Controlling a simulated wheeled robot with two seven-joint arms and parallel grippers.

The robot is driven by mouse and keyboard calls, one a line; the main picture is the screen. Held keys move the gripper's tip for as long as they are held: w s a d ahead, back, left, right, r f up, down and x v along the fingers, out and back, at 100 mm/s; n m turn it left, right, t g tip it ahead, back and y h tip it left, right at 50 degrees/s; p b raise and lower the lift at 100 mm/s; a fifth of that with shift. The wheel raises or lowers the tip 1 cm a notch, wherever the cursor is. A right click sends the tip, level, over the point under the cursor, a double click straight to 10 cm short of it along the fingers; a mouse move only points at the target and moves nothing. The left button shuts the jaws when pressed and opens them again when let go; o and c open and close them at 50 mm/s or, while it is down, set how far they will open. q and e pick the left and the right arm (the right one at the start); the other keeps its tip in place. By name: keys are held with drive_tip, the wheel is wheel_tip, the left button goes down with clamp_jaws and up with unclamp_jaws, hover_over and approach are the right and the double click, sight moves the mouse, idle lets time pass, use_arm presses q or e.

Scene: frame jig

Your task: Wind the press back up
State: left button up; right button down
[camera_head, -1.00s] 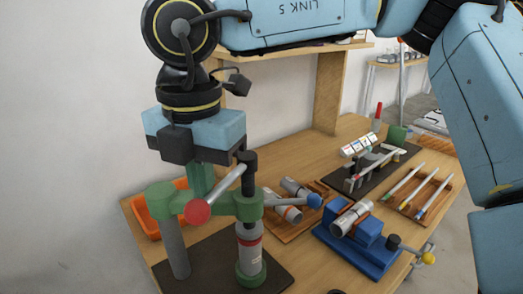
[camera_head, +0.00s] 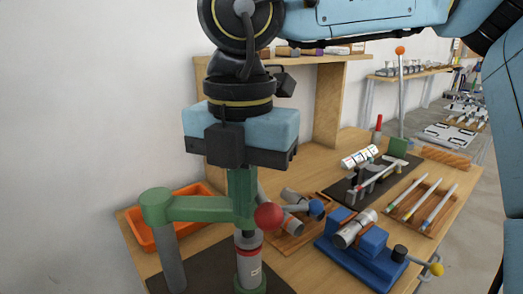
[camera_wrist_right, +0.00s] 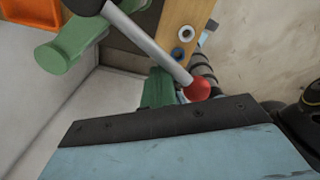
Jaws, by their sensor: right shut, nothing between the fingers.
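The press has a green arm (camera_head: 195,208) on a grey post, with a grey cylinder with a red band (camera_head: 248,262) under its far end. Its crank lever ends in a red ball (camera_head: 268,216); in the wrist view the grey lever bar (camera_wrist_right: 150,45) runs from a dark hub to the red ball (camera_wrist_right: 197,90). My right gripper (camera_head: 242,192) is shut and empty, pointing down over the press arm, and hides the screw top. Its green fingers (camera_wrist_right: 157,90) are beside the bar near the ball; I cannot tell whether they touch it. My left gripper is not in view.
An orange bin (camera_head: 190,228) is behind the press. A blue vise (camera_head: 360,250) with a grey cylinder stands to the right. Beyond are a pen tray (camera_head: 422,212) and a dark fixture board (camera_head: 345,190). A wooden shelf (camera_head: 325,100) stands at the back.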

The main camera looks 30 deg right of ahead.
drive_tip(key=shift+f, duration=0.1)
drive_tip(key=d, duration=0.1)
drive_tip(key=s+d+b, duration=0.1)
drive_tip(key=d, duration=0.2)
drive_tip(key=shift+s+d, duration=0.1)
drive_tip(key=shift+s, duration=0.25)
